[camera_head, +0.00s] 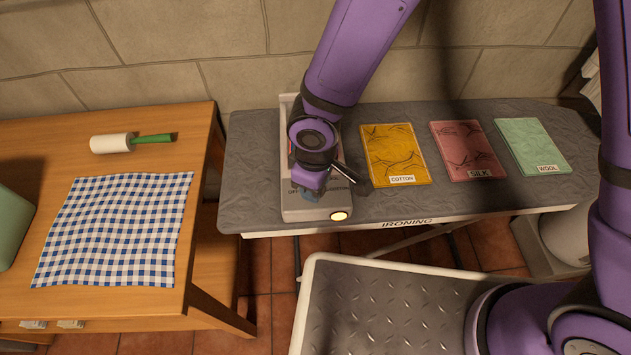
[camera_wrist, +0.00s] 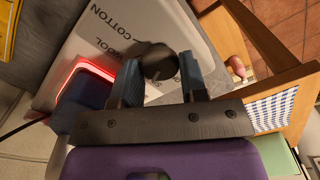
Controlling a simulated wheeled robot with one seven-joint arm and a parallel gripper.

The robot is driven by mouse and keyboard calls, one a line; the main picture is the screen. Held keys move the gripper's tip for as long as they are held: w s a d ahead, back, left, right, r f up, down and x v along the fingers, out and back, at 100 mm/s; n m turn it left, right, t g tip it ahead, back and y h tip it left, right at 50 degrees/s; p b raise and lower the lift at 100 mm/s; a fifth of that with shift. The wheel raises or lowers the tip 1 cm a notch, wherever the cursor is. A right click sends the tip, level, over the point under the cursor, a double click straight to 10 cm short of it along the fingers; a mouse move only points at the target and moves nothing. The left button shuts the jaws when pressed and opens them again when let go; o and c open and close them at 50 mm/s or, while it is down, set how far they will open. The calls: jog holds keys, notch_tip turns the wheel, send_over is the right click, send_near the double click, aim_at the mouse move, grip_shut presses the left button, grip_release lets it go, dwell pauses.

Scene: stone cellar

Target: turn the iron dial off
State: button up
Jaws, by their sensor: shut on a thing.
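The iron's dial (camera_wrist: 158,62) is a dark round knob on a pale panel (camera_wrist: 110,45) printed with COTTON, WOOL and other partly hidden words. My gripper (camera_wrist: 160,76) has its two blue fingers on either side of the dial and is shut on it. Which mark the dial points to cannot be told. In the head view my gripper (camera_head: 312,192) reaches down onto the pale iron unit (camera_head: 315,213) at the ironing board's left end, and hides the dial. A lamp (camera_head: 339,216) on the unit's front corner glows pale yellow. A red glow (camera_wrist: 85,72) shows beside the panel in the wrist view.
Yellow cotton (camera_head: 395,150), pink silk (camera_head: 464,148) and green wool (camera_head: 532,145) folded cloths lie right of the unit on the grey ironing board (camera_head: 390,206). A wooden table (camera_head: 60,135) at left holds a checked cloth (camera_head: 115,228) and a green-handled roller (camera_head: 112,143).

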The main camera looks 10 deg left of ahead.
jog(key=n, duration=0.4)
jog(key=shift+n, duration=2.2)
jog(key=o, duration=0.9)
jog(key=shift+r, duration=0.1)
notch_tip(320, 180, up, 11)
jog(key=shift+f, duration=0.2)
